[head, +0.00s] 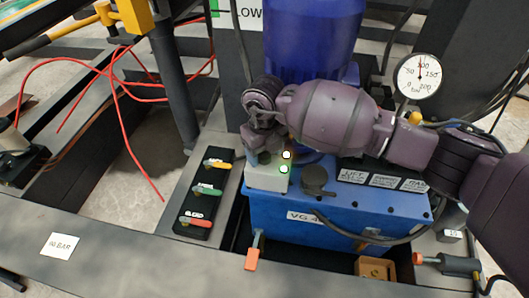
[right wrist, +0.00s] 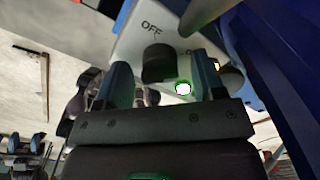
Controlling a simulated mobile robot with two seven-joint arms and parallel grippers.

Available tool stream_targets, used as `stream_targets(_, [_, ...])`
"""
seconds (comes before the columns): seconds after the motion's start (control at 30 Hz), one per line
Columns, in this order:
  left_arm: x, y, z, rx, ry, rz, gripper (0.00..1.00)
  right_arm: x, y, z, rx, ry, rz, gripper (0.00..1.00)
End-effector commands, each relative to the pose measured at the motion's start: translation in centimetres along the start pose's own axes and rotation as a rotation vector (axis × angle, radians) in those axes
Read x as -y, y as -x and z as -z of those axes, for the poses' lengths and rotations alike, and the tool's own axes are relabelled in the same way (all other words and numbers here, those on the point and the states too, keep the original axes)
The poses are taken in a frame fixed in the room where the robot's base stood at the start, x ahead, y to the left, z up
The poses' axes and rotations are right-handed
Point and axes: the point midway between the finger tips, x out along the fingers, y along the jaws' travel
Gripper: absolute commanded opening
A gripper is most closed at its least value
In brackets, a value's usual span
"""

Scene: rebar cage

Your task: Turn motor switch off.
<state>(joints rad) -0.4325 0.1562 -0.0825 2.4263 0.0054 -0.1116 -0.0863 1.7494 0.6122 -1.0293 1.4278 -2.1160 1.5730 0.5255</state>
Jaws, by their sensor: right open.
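The motor switch is a black knob (right wrist: 158,63) on a pale grey box with the printed word OFF above it in the right wrist view. The box (head: 262,180) sits at the left end of the blue power unit in the head view. A lit green lamp (right wrist: 183,88) shows beside the knob. My right gripper (right wrist: 162,80) is open, with one finger on each side of the knob; I cannot tell whether they touch it. In the head view my right gripper (head: 264,145) is over the box and hides most of the knob.
A dark panel with orange, green and red levers (head: 203,190) lies left of the box. A blue motor (head: 305,40) stands behind, and a round gauge (head: 418,76) at right. A black cap (head: 316,180) rises from the blue unit (head: 340,222). Red cables (head: 122,90) hang at left.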

Motion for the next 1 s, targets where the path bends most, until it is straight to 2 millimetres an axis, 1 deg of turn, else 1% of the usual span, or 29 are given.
stream_targets(0.07, [0.03, 0.0, -0.05, -0.004, 0.003, 0.001, 0.43, -0.02, -0.39, -0.02, 0.0, 0.0, -0.001, 0.63])
stream_targets(0.37, [0.06, 0.0, 0.06, -0.009, 0.004, 0.002, 0.43, 0.0, -0.33, -0.06, 0.002, 0.0, 0.001, 0.63])
stream_targets(0.6, [0.04, 0.0, 0.04, -0.008, 0.004, 0.002, 0.43, -0.01, -0.35, -0.05, 0.002, 0.0, 0.001, 0.26])
stream_targets(0.7, [0.03, 0.0, 0.03, -0.008, 0.004, 0.002, 0.43, -0.01, -0.36, -0.04, 0.001, 0.0, 0.0, 0.14])
stream_targets(1.0, [0.11, 0.02, 0.47, -0.007, -0.003, 0.003, 0.43, 0.07, -0.09, -0.07, 0.004, 0.041, 0.003, 0.14])
